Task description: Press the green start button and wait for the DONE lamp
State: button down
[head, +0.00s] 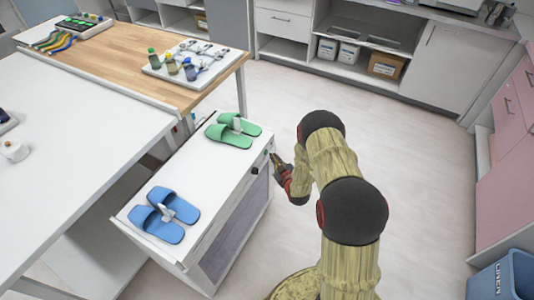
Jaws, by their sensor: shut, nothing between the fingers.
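A white cabinet-like machine (190,178) with a dark front door panel (238,225) stands in the middle of the head view. A small green spot, likely the start button (266,153), shows on the upper front edge near its right end. A dark round knob (255,170) sits to its left. My gripper (273,158) is shut and empty, its tips close to the green spot at the machine's front. I cannot tell whether they touch it. I cannot make out the DONE lamp.
Green slippers (233,131) and blue slippers (163,214) lie on the machine's top. A wooden table (120,65) with a white tray (211,73) of bottles stands behind; a white table (70,140) is at left. The floor at right is clear up to a blue linen bin (505,277).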

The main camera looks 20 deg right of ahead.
jog(key=shift+w, duration=0.1)
jog(key=shift+w+a, duration=0.25)
jog(key=shift+w+a+b, duration=0.25)
jog(key=shift+w+b, duration=0.1)
jog(key=shift+b, duration=0.05)
dwell(1.1)
jog(key=shift+s+d, duration=0.5)
jog(key=shift+s, duration=0.2)
jog(key=shift+s+d, duration=0.8)
jog(key=shift+s, duration=0.2)
jog(key=shift+s+d, duration=0.75)
jog(key=shift+s, duration=0.2)
